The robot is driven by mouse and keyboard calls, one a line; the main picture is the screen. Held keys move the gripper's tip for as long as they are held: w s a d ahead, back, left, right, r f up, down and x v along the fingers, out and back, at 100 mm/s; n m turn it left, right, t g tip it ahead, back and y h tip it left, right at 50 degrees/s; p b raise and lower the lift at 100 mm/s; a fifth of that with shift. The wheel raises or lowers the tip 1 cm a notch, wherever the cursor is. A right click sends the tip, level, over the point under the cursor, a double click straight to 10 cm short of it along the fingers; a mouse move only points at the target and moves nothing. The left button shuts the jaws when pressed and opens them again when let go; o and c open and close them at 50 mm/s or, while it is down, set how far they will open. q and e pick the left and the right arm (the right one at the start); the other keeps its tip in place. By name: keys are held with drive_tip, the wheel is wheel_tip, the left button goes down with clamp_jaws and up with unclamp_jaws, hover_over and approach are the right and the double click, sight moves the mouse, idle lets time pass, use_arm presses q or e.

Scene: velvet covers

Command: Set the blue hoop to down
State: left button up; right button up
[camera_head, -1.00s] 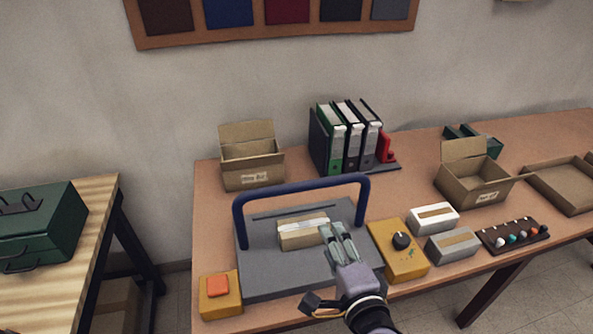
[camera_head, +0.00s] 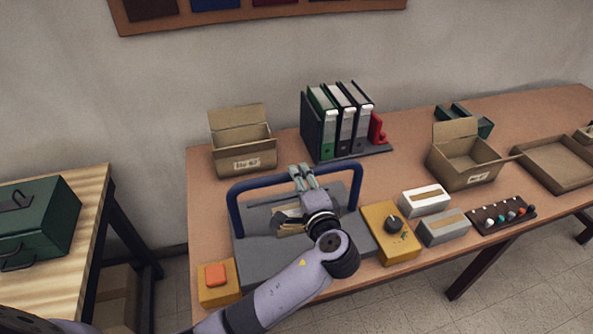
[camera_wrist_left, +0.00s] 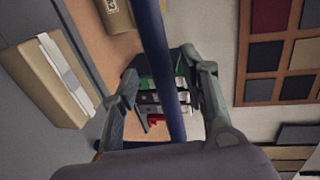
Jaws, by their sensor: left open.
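The blue hoop (camera_head: 240,190) stands raised over the grey machine (camera_head: 262,252) on the table. My left gripper (camera_head: 303,172) is open at the top bar of the hoop. In the left wrist view the blue bar (camera_wrist_left: 163,70) passes between the two open fingers (camera_wrist_left: 165,88). I cannot tell whether the fingers touch it. A tan bundle with a pale band sits on the grey machine, mostly behind my wrist in the head view; the bundle (camera_wrist_left: 58,80) shows plainly in the left wrist view. My right gripper is not in view.
An orange button box (camera_head: 217,282) and a yellow box with a black knob (camera_head: 391,232) flank the machine. Binders (camera_head: 340,122) and an open carton (camera_head: 243,150) stand behind it. Two small boxes, another carton (camera_head: 463,165) and a tray (camera_head: 555,162) lie to the right.

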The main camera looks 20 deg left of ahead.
use_arm(q)
drive_tip(key=shift+x, duration=1.8)
drive_tip(key=shift+d, duration=0.1)
clamp_jaws()
